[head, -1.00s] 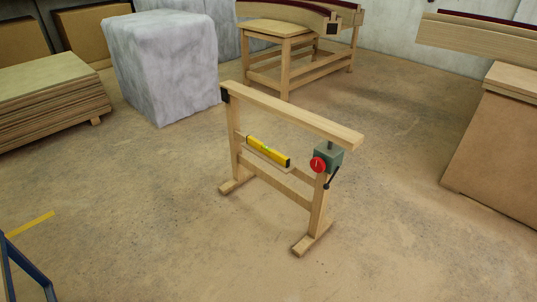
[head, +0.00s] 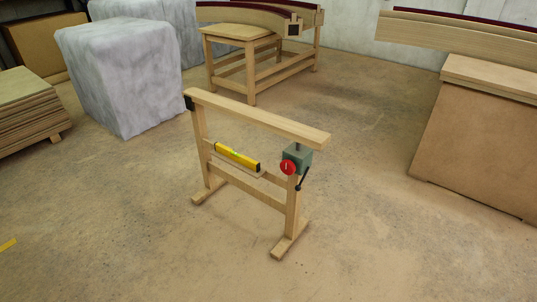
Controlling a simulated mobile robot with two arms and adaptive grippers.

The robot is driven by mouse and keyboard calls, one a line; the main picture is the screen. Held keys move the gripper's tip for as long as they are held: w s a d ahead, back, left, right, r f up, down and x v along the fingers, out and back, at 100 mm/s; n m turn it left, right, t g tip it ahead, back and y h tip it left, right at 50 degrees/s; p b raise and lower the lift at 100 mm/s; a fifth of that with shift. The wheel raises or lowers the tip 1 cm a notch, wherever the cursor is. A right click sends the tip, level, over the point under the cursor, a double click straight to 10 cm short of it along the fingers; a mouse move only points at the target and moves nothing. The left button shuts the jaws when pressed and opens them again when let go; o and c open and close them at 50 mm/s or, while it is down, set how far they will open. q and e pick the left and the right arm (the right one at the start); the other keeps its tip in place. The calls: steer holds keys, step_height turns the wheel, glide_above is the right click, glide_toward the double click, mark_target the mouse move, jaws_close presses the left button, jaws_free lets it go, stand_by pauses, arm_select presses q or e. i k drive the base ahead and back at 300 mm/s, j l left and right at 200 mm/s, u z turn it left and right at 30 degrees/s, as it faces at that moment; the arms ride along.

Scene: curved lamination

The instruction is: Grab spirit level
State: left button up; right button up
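A yellow spirit level (head: 237,157) with black ends lies on a narrow shelf of a wooden trestle stand (head: 255,118), below its top beam. The stand is upright on the floor in the middle of the head view. Neither of my grippers shows in the head view.
A green box with a red knob and black handle (head: 296,159) is fixed at the stand's right post. A plastic-wrapped block (head: 125,75) and a stack of sheets (head: 28,110) stand at left. A wooden table (head: 253,60) is behind, a large brown panel (head: 475,150) at right. The floor in front is clear.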

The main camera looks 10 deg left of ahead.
mark_target(243, 159)
steer(key=i+j+z, duration=0.45)
steer(key=i+j, duration=0.15)
steer(key=i+j+z, duration=0.2)
steer(key=j, duration=0.25)
steer(key=i+j+z, duration=0.2)
steer(key=i+j, duration=0.2)
steer(key=j, duration=0.15)
steer(key=i+j, duration=0.15)
steer(key=j, duration=0.25)
steer(key=i+j, duration=0.2)
steer(key=j, duration=0.15)
steer(key=i+j, duration=0.15)
steer(key=j, duration=0.2)
steer(key=i+j+z, duration=0.1)
steer(key=j, duration=0.25)
steer(key=i+j, duration=0.25)
steer(key=j, duration=0.15)
